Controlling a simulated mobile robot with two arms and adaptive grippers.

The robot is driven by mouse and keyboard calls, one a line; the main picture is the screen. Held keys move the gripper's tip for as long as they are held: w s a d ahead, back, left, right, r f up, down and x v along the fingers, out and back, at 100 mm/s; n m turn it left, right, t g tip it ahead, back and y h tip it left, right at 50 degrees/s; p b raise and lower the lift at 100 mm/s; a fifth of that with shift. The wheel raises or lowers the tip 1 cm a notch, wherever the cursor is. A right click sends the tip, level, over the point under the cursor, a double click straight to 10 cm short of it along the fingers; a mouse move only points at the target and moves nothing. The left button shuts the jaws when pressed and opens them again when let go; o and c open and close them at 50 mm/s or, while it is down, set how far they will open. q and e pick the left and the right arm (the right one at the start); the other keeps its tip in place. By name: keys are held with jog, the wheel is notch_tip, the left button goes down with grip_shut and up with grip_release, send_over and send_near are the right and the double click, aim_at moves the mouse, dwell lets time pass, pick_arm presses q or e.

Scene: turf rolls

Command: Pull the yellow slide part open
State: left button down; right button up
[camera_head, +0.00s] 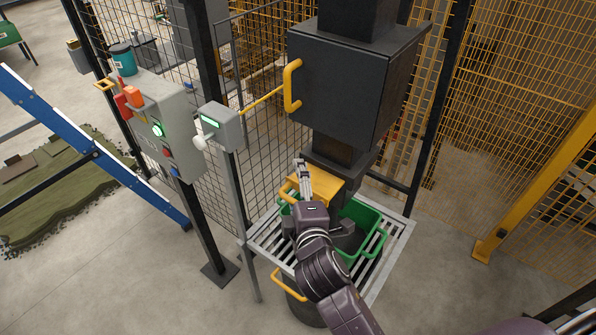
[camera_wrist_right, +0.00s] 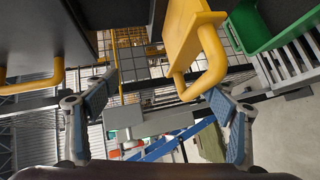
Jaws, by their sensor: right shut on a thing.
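The yellow slide part (camera_head: 322,183) juts out under the dark machine housing (camera_head: 350,85), above a green bin (camera_head: 371,215). Its looped handle (camera_head: 286,190) shows at its left side. My right gripper (camera_head: 304,177) is at the slide part and is shut on its handle. The arm and hand hide part of the slide part and bin. In the right wrist view, the yellow slide part (camera_wrist_right: 190,35) and its handle loop (camera_wrist_right: 212,72) lie near my right gripper (camera_wrist_right: 160,87), with the loop's end against the right-hand finger. My left gripper is not in view.
The green bin stands on a slatted grey stand (camera_head: 262,236). A grey control box (camera_head: 217,126) on a post and a larger control cabinet (camera_head: 168,128) stand to the left. Mesh fencing (camera_head: 262,150) runs behind. A blue-sided ladder (camera_head: 90,145) is at far left.

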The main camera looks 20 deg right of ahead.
jog(key=r, duration=0.1)
jog(key=s+r, duration=0.1)
jog(key=shift+r, duration=0.35)
jog(key=shift+c, duration=0.4)
jog(key=shift+p+v, duration=0.4)
jog(key=shift+v, duration=1.1)
jog(key=shift+c, duration=0.3)
jog(key=s, duration=0.3)
jog(key=shift+s+r+t, duration=0.1)
jog(key=shift+s+t, duration=0.2)
jog(key=c, duration=0.7)
jog(key=shift+v, duration=0.75)
jog(key=shift+f, duration=0.25)
